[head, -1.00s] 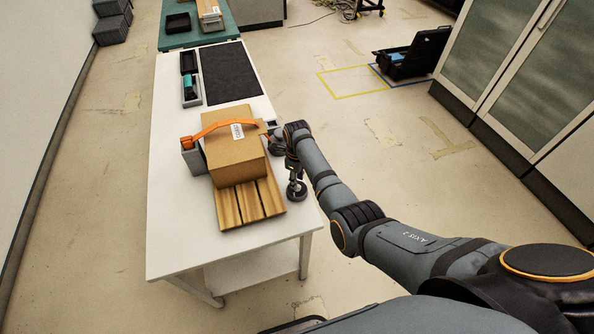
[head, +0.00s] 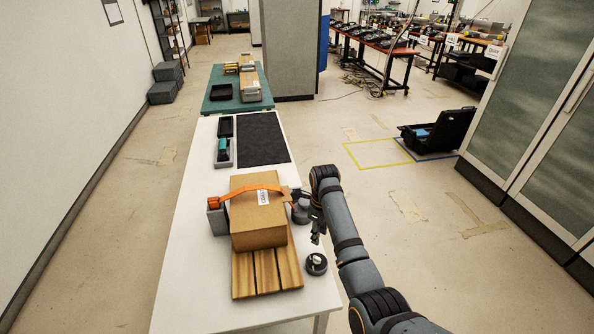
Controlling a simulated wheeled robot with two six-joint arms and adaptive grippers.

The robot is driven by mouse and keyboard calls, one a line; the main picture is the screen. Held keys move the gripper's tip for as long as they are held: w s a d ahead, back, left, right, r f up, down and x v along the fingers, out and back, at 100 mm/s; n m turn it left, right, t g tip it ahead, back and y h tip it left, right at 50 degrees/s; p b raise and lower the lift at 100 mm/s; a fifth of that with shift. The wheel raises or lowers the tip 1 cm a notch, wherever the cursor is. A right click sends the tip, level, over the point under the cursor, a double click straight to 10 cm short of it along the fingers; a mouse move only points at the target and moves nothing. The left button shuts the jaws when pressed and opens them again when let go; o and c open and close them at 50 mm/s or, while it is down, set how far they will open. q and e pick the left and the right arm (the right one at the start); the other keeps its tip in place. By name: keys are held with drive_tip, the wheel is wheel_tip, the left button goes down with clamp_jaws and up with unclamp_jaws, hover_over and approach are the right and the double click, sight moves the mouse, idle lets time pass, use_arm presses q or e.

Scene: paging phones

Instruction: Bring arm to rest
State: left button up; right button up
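My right arm comes in from the lower right and reaches over the right edge of the white table (head: 190,290). My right gripper (head: 317,238) is beside the right side of a cardboard box (head: 258,226), pointing down; its fingers are small and dark, and I cannot tell whether they are apart. I see nothing held in it. The box has a white label and sits on a wooden slatted pallet (head: 266,272). An orange strap (head: 240,191) runs over the box from a grey holder (head: 217,217) on its left. My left gripper is out of view.
A dark round piece with a light top (head: 316,262) stands by the pallet, just below the gripper. A black mat (head: 262,138) and small trays (head: 222,155) lie farther back. A teal table (head: 235,92) stands beyond. Open floor lies right of the table.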

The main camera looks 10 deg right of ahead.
drive_tip(key=s+d+f+n+t, duration=0.1)
drive_tip(key=s+d+f+n, duration=0.2)
drive_tip(key=s+n, duration=0.3)
drive_tip(key=s+d+f+n+t, duration=0.1)
drive_tip(key=s+d+f+n, duration=0.2)
drive_tip(key=s+n, duration=0.2)
drive_tip(key=s+d+r+n+t, duration=0.1)
drive_tip(key=s+r+n, duration=0.1)
drive_tip(key=s+n, duration=0.6)
drive_tip(key=s+d+r+n+t, duration=0.1)
drive_tip(key=s+r+n, duration=0.2)
drive_tip(key=s+n, duration=0.55)
wheel_tip(320, 180, down, 29)
drive_tip(key=s+d+g+h+b, duration=0.1)
drive_tip(key=s+d+g+b, duration=0.1)
drive_tip(key=b, duration=0.1)
drive_tip(key=s+d+f+b, duration=0.1)
drive_tip(key=s+f, duration=1.7)
drive_tip(key=shift+s+d+g, duration=0.2)
drive_tip(key=shift+s+g, duration=0.1)
drive_tip(key=shift+g, duration=0.1)
